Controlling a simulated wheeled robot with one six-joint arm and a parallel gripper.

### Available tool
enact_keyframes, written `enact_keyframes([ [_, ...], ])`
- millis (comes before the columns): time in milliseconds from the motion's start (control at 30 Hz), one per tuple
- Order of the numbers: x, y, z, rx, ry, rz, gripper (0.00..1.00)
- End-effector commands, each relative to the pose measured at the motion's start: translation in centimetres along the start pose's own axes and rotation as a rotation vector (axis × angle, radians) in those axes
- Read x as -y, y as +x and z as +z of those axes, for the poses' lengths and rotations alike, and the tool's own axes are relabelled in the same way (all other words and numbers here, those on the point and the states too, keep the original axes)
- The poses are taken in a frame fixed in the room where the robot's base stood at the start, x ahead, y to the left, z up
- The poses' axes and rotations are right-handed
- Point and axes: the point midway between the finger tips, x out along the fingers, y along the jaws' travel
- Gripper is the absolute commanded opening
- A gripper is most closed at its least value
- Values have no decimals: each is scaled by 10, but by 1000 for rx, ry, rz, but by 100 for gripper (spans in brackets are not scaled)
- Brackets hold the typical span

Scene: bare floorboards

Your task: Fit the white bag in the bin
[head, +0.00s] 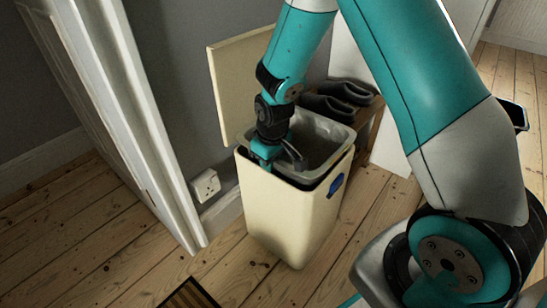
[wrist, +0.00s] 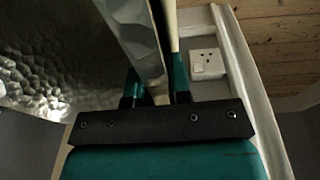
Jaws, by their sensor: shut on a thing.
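The cream bin (head: 285,215) stands on the floorboards with its lid (head: 232,85) raised at the back. The white bag (head: 322,128) looks pale grey and lines the inside of the bin, its rim showing around the opening. A dark gap shows between bag and bin along the front. My gripper (head: 265,160) is at the left front rim, shut on the bag's edge. In the wrist view my gripper (wrist: 155,90) has its fingers on either side of that edge, and the crinkled bag (wrist: 70,55) fills the left. The fingertips are partly hidden in the head view.
A white door frame (head: 150,130) is left of the bin, with a wall socket (head: 205,186) between them. Dark shoes (head: 338,98) sit on a low wooden bench behind the bin. A dark floor grate (head: 188,297) lies in front. Bare floor is at the lower left.

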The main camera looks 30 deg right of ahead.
Motion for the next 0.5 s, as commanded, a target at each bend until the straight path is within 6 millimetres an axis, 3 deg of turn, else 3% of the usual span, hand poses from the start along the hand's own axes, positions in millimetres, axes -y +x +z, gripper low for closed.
enact_keyframes([
  [500, 0, 4, 0, -1, 1, 0, 0],
])
